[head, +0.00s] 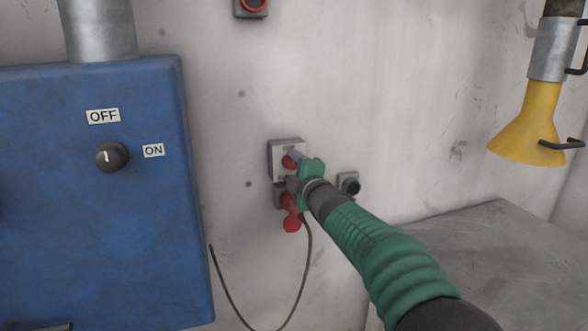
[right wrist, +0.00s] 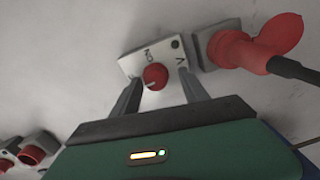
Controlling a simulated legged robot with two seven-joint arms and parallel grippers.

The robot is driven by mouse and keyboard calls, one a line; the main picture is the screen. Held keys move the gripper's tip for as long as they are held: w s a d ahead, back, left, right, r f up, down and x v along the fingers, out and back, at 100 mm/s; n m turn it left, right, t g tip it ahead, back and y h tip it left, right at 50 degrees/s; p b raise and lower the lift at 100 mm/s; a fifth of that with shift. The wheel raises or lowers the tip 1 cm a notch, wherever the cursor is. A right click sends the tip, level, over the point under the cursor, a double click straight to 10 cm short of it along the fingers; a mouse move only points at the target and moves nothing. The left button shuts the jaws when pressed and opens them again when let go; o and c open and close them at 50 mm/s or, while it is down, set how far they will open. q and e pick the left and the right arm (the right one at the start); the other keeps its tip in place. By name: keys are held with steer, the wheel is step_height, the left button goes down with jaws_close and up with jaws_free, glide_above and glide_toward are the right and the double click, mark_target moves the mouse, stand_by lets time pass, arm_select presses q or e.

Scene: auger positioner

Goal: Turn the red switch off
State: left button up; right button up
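The red switch (head: 289,161) is a round red knob on a light grey wall box in the middle of the head view. In the right wrist view the red switch (right wrist: 155,76) shows in full on its plate, with lettering partly readable. My right gripper (head: 296,163) reaches to the box from the lower right. In the right wrist view my right gripper (right wrist: 156,84) has its two fingers apart, one on each side of the knob. Whether the fingers touch the knob cannot be told. My left gripper is not in view.
A red plug (head: 291,208) with a dark cable sits just below the switch box. A blue cabinet (head: 100,220) with a black OFF/ON knob (head: 112,156) stands at left. A small grey socket (head: 348,185) is at right. A yellow funnel (head: 530,125) hangs at upper right.

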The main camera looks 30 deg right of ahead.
steer(key=shift+r, duration=0.1)
steer(key=shift+s, duration=0.2)
steer(key=v, duration=1.6)
steer(key=shift+s+p, duration=0.15)
steer(key=shift+p, duration=0.2)
steer(key=shift+a, duration=0.15)
